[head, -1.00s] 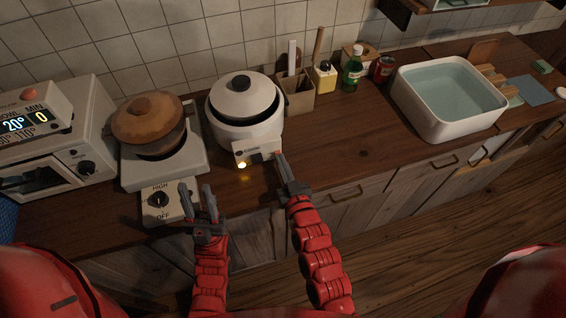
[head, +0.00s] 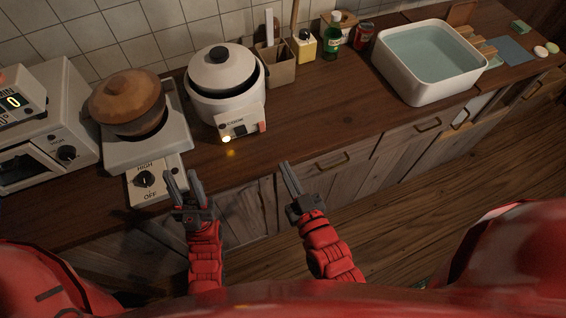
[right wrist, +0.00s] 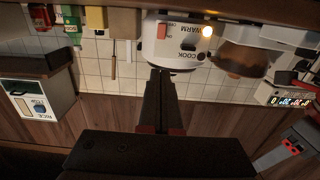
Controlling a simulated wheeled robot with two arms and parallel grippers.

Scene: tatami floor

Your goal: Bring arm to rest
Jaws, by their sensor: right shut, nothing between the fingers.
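My right gripper (head: 288,167) is shut and empty, held in front of the counter's front edge and apart from the white rice cooker (head: 222,97). In the right wrist view, which looks upside down, its fingers (right wrist: 160,76) lie together below the cooker's panel (right wrist: 183,42) marked COOK and WARM. My left gripper (head: 183,178) has its two fingers apart with nothing between them. It is near the front of the stove's HIGH/OFF knob panel (head: 148,184). A yellowish light is lit on the cooker's panel.
A brown lidded pot (head: 128,98) sits on the stove (head: 165,140), beside a toaster oven (head: 35,125). A utensil box (head: 274,68), a green bottle (head: 332,38) and a water-filled basin (head: 432,88) stand to the right. The counter (head: 330,105) is clear in front of the basin.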

